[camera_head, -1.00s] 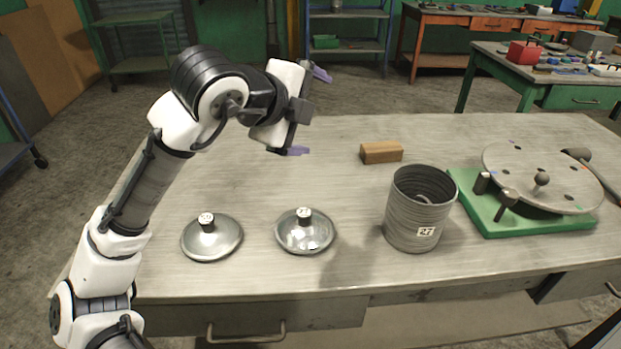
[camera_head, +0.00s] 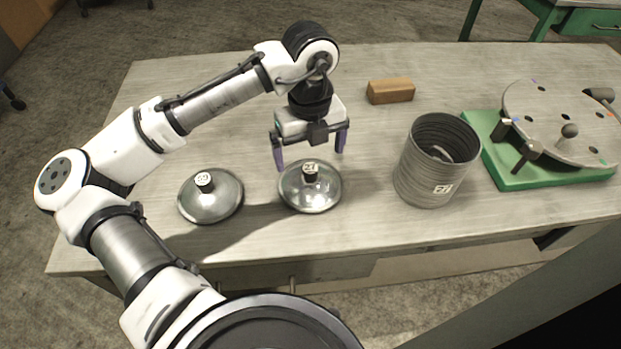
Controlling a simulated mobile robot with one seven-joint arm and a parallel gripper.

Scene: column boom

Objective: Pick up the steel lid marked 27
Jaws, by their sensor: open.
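Two round steel lids with black knobs lie on the workbench. The lid marked 27 (camera_head: 312,196) is the right one, and its knob label reads 27. The other lid (camera_head: 212,204) lies to its left; its knob label looks like 59 but is hard to read. My gripper (camera_head: 311,160) points down with purple-tipped fingers spread wide. It is open and empty, just above and slightly behind the knob of the lid marked 27. I cannot tell the exact height gap.
A ribbed grey metal canister (camera_head: 428,170) with a number label stands to the right of the lids. A wooden block (camera_head: 390,91) lies behind. A green base (camera_head: 512,180) with a round drilled plate (camera_head: 560,118) stands at far right. The front edge of the workbench (camera_head: 330,238) is near.

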